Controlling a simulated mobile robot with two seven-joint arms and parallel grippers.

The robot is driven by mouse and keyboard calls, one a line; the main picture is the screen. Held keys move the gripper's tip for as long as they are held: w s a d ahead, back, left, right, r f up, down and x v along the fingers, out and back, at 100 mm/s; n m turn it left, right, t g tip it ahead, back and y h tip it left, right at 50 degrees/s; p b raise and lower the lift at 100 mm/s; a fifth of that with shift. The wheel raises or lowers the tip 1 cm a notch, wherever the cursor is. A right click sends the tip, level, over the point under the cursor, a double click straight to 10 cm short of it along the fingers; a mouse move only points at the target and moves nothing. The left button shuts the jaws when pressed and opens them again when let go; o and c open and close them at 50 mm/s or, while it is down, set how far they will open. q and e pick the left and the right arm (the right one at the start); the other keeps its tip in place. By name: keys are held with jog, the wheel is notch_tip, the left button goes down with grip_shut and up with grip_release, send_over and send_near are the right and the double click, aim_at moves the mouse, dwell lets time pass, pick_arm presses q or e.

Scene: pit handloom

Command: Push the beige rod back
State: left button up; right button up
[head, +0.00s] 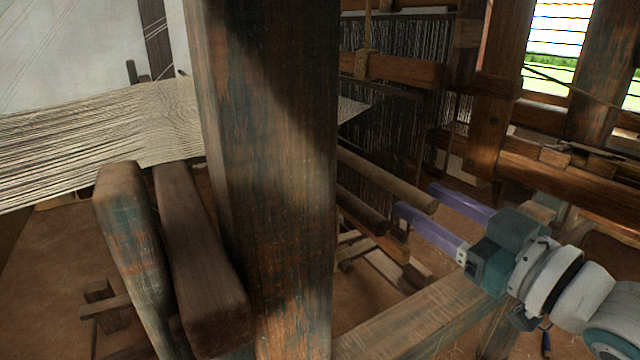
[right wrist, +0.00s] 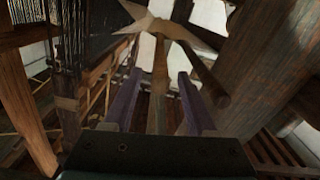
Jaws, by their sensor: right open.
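The beige rod (head: 388,180) runs from behind the thick post to a free round end by my right gripper (head: 413,197). The gripper comes in from the right with two purple fingers, open. In the head view the rod's end overlaps the space between the fingertips. In the right wrist view the rod (right wrist: 160,75) shows lengthwise between the two fingers (right wrist: 157,82), with a gap on each side; I cannot tell whether it touches either finger. The rod's far end is hidden by the post in the head view. My left gripper is not in view.
A thick wooden post (head: 270,180) blocks the middle. A darker rod (head: 362,210) lies below the beige one; a wooden beam (head: 425,315) runs under my right arm. The heddles (head: 410,40) hang behind. Pale warp threads (head: 100,135) stretch at left.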

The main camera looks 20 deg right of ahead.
jog(key=shift+w+a, duration=0.2)
jog(key=shift+w, duration=1.1)
jog(key=shift+c, duration=0.3)
grip_shut()
